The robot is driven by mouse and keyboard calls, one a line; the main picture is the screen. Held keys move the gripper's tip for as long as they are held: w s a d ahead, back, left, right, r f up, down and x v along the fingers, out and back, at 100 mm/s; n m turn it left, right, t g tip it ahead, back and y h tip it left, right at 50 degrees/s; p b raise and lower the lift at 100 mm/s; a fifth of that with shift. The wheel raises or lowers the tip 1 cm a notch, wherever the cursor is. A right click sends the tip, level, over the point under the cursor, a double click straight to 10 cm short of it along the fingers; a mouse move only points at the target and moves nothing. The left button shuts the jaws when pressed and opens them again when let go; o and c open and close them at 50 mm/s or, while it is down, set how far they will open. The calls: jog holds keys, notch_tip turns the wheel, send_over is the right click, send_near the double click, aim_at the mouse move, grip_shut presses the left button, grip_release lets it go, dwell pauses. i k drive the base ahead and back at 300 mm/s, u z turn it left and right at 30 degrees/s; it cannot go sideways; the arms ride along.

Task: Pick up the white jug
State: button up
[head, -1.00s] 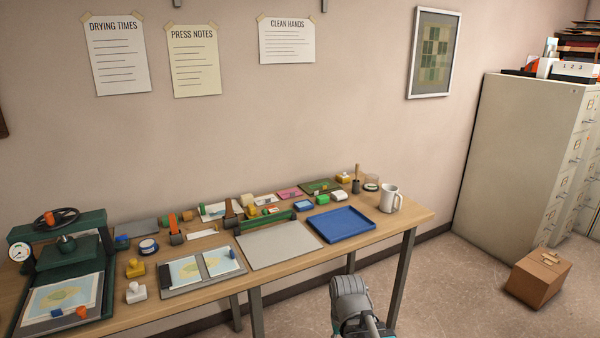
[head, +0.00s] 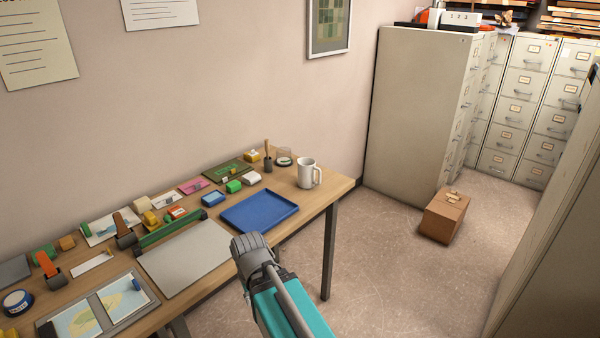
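The white jug (head: 306,173) stands upright near the right end of the wooden table (head: 338,186), its handle facing right. My arm (head: 285,305) rises from the bottom of the head view, in front of the table's near edge. Its grey upper part (head: 252,252) overlaps the picture just below the blue tray, well to the lower left of the jug. The gripper's fingers cannot be made out. Nothing touches the jug.
A blue tray (head: 236,221) lies left of the jug. A cardboard box (head: 432,219) sits on the floor before the filing cabinets (head: 405,120).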

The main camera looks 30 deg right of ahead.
aim_at(306, 168)
jog(key=u, duration=0.35)
jog(key=i, duration=0.1)
jog(key=z, duration=2.7)
jog(key=i, duration=1.65)
jog(key=u, duration=0.05)
